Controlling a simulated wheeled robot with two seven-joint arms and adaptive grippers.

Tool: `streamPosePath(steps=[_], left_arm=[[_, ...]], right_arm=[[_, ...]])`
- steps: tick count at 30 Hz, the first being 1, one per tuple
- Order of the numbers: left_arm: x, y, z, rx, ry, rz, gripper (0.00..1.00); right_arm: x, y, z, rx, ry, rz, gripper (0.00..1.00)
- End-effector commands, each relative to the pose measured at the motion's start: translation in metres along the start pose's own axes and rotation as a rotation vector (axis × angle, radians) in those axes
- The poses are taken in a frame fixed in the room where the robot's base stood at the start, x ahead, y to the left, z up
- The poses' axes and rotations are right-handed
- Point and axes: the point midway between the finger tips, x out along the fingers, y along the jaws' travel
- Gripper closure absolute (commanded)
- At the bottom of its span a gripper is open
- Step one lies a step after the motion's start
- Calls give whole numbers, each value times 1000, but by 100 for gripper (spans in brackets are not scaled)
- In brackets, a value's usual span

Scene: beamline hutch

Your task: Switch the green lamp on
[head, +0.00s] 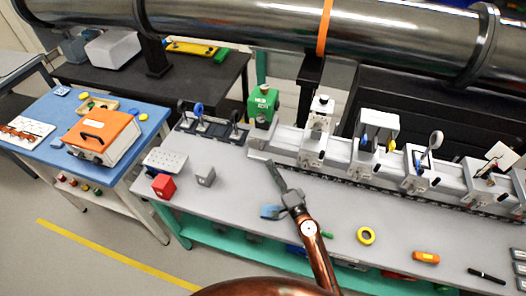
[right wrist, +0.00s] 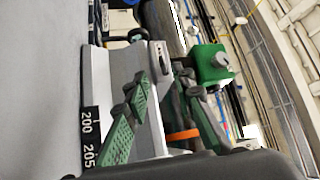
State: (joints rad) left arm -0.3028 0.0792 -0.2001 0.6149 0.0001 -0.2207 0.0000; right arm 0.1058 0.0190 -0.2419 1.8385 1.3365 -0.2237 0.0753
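The green lamp (head: 262,106) is a green box with white lettering and a knob on top. My left gripper is not in view.
A rail (head: 340,160) with several optics mounts runs right of the lamp. A dark holder (head: 212,128) stands to its left. A large pipe (head: 240,22) crosses above.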

Motion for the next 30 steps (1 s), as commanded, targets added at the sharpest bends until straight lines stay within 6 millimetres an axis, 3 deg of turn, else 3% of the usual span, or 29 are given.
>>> streamPosePath(steps=[15,26,30], left_arm=[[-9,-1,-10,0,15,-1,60],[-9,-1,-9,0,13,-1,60],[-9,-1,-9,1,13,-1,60]], right_arm=[[68,-2,-3,-2,5,-1,77],[75,-1,-2,-2,2,-1,77],[75,-1,-2,-1,2,-1,85]])
